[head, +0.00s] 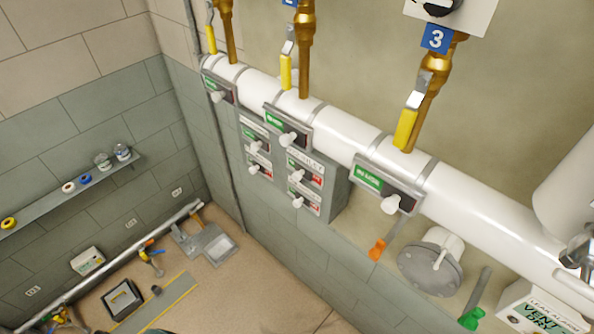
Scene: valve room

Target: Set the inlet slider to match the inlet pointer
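A grey box (340,188) on the wall under the white pipe carries slider plates with white knobs, and green and red labels. The small lettering is too blurred to tell which is the inlet slider. I cannot identify the inlet pointer. Neither of my grippers can be made out.
A white pipe (480,218) slopes across, with plates bearing white knobs, yellow-handled valves (405,130) and a blue "3" sign (437,38). Below are a round grey flange (430,268), an orange handle (378,249) and a green handle (472,319). A shelf (50,205) runs along the left wall.

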